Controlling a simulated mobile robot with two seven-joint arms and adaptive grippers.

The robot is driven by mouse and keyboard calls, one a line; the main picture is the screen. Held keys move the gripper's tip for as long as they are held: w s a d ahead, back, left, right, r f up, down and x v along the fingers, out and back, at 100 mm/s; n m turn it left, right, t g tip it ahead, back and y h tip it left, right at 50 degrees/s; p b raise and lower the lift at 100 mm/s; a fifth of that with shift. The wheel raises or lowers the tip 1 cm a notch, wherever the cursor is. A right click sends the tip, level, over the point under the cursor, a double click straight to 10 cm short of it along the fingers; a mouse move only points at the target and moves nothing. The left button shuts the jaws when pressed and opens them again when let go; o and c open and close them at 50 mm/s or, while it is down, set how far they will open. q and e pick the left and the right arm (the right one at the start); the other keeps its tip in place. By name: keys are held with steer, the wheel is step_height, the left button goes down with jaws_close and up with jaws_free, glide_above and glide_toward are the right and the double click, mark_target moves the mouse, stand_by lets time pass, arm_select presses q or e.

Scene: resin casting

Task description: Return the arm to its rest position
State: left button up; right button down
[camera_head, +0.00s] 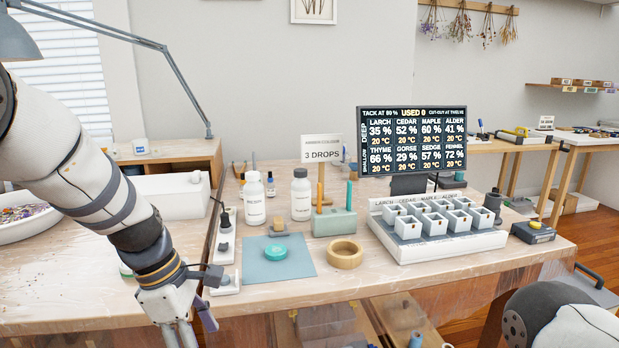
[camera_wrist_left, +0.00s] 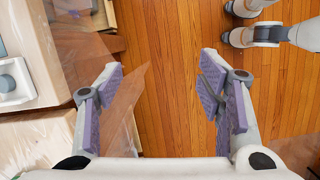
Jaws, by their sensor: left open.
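My left arm comes in from the left in the head view. Its left gripper (camera_head: 182,322) hangs low at the front edge of the workbench (camera_head: 90,290), cut off by the bottom of the picture. In the left wrist view the left gripper (camera_wrist_left: 160,88) has its purple-padded fingers spread wide, with nothing between them but wooden floor (camera_wrist_left: 165,75) further below. My right arm (camera_head: 560,318) shows only in part at the bottom right of the head view. Its gripper is outside that view.
On the bench are two white bottles (camera_head: 255,200) (camera_head: 301,196), a teal disc (camera_head: 276,252) on a blue mat (camera_head: 252,272), a wooden ring (camera_head: 345,254) and a rack (camera_head: 450,246) of white cups. A display (camera_head: 412,140) stands behind. A lamp arm (camera_head: 188,85) reaches over the left side.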

arm_select(q)
steer(key=s+a+f+m+g+y, duration=0.1)
steer(key=s+a+f+m+y, duration=0.2)
steer(key=s+f, duration=0.6)
steer(key=s+a+f+m+g, duration=0.1)
steer(key=s+a+f+m, duration=0.3)
steer(key=s+f, duration=0.5)
steer(key=s+d+f+m, duration=0.1)
steer(key=s+m, duration=0.4)
steer(key=s, duration=0.4)
steer(key=s+d+f+m, duration=0.1)
steer(key=s+f+m, duration=0.1)
steer(key=s+m, duration=0.4)
steer(key=s, duration=0.4)
steer(key=shift+s+g+p, duration=0.3)
steer(key=shift+g+p, duration=0.05)
steer(key=shift+g, duration=0.05)
arm_select(e)
steer(key=shift+w+r, duration=0.2)
steer(key=shift+w, duration=0.4)
steer(key=shift+w+r, duration=0.2)
steer(key=shift+w, duration=0.35)
arm_select(q)
steer(key=shift+a+f, duration=0.1)
